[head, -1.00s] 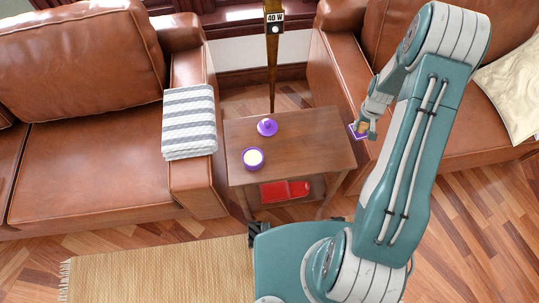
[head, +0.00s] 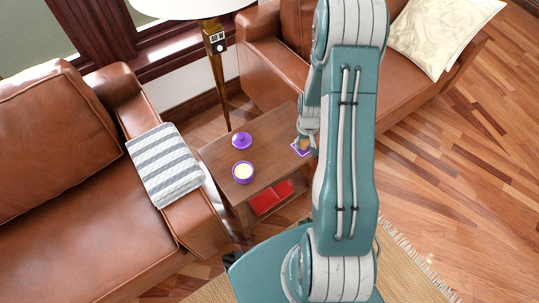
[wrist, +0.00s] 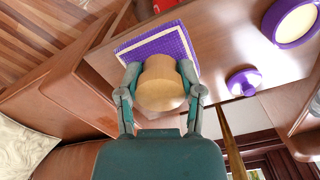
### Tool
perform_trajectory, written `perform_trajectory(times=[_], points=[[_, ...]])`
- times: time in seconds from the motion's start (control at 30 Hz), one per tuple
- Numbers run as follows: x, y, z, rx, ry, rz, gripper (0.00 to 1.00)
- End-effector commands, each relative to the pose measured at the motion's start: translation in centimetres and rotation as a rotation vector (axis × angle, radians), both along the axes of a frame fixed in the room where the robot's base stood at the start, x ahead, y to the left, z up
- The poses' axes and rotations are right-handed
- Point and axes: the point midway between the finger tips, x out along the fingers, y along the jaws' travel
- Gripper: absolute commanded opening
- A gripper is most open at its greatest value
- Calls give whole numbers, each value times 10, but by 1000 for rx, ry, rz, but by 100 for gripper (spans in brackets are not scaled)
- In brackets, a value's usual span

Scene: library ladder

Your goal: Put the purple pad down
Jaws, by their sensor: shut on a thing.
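The purple pad (head: 298,149) is a flat square with a pale border and a round wooden knob (wrist: 160,88). My gripper (head: 306,141) is shut on the knob, with one finger on each side in the wrist view (wrist: 160,80). The pad (wrist: 160,43) is over the right end of the small wooden side table (head: 265,140). I cannot tell whether it touches the tabletop. The knob and fingers hide part of the pad.
A purple-rimmed bowl (head: 243,172) with pale contents and a purple lid (head: 242,140) stand on the table's left half. A red thing (head: 270,197) is on the lower shelf. A lamp post (head: 219,85) stands behind; leather sofas (head: 110,225) flank the table.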

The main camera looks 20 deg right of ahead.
Motion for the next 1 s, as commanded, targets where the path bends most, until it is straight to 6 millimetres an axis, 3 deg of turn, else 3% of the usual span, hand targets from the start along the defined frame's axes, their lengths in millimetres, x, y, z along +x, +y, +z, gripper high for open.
perform_trajectory(times=[0.27, 0.4, 0.77, 0.9, 1.0], points=[[41, 50, -26, -5, 0, 8, 3], [53, 64, -52, -4, 3, 5, 3], [74, 85, -88, -4, 1, 4, 3], [72, 83, -109, -4, 2, 1, 3], [73, 83, -115, -4, 0, 1, 3]])
